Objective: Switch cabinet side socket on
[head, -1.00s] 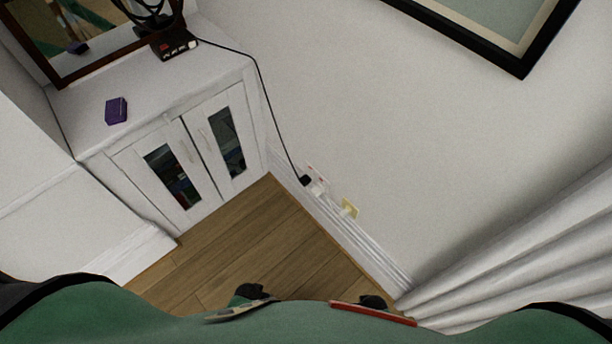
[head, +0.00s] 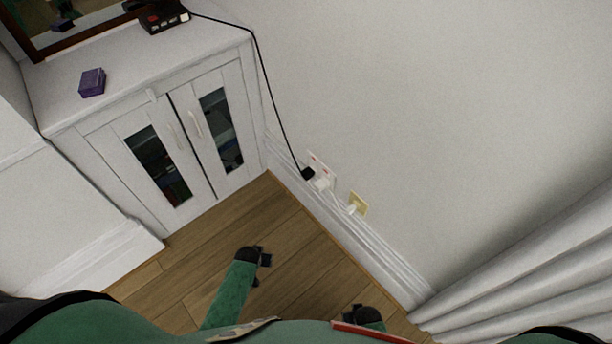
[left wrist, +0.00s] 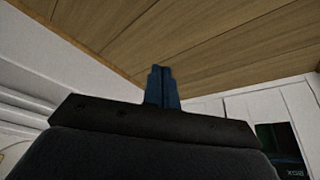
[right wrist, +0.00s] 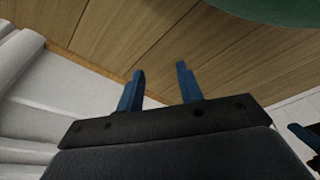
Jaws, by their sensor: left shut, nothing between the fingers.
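A white double socket plate (head: 322,167) is low on the wall, right of the white cabinet (head: 105,150). Its cabinet-side outlet holds a black plug (head: 307,174) with a black cord; a white plug (head: 322,185) sits beside it. Small reddish marks show on the plate; switch positions are too small to tell. My left gripper (head: 263,262) is over the floor, below and left of the socket, apart from it. In the left wrist view its fingers (left wrist: 161,75) are together and empty. My right gripper (head: 352,312) is lower; its fingers (right wrist: 160,80) are apart and empty.
A yellowish wall plate (head: 358,203) with a white plug is right of the socket. White curtains (head: 540,260) hang at right. The cord (head: 272,95) runs up to a black device (head: 163,19) on the cabinet, near a purple box (head: 92,82). The wooden floor (head: 200,255) is clear.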

